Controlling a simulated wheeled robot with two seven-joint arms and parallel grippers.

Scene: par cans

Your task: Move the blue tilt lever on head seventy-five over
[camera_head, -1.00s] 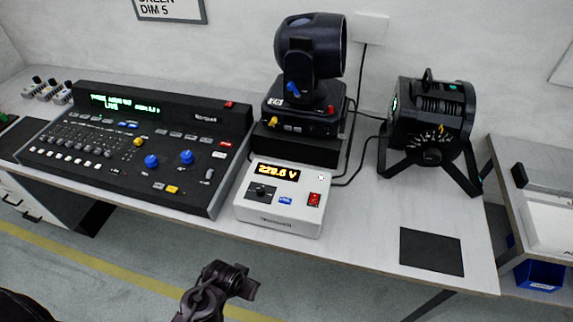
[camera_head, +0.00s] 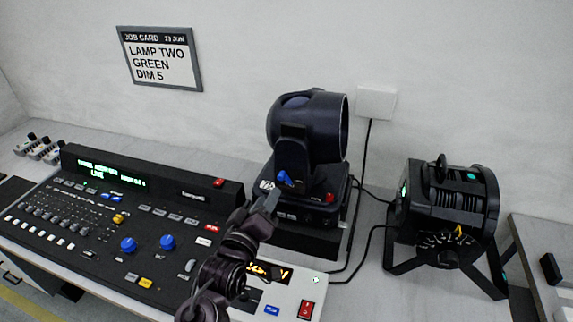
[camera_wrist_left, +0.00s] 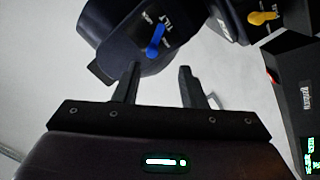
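The moving head (camera_head: 308,130) stands on its black base on the bench, in the middle of the head view. Its blue tilt lever (camera_head: 284,178) sits low on the yoke arm. In the left wrist view the blue lever (camera_wrist_left: 155,41) lies under the word TILT, slanting up to the right. My left gripper (camera_head: 268,203) is in front of the fixture, below and left of the lever. In the wrist view its two fingers (camera_wrist_left: 156,78) are apart with nothing between them, and the lever is beyond the fingertips. My right gripper is not in view.
A red lever (camera_head: 329,198) sits on the fixture's base, and a yellow lever (camera_wrist_left: 262,18) shows in the wrist view. The lighting console (camera_head: 110,225) is at left, the white voltage box (camera_head: 306,290) in front, a second lamp (camera_head: 447,205) at right. A job card (camera_head: 160,60) hangs above.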

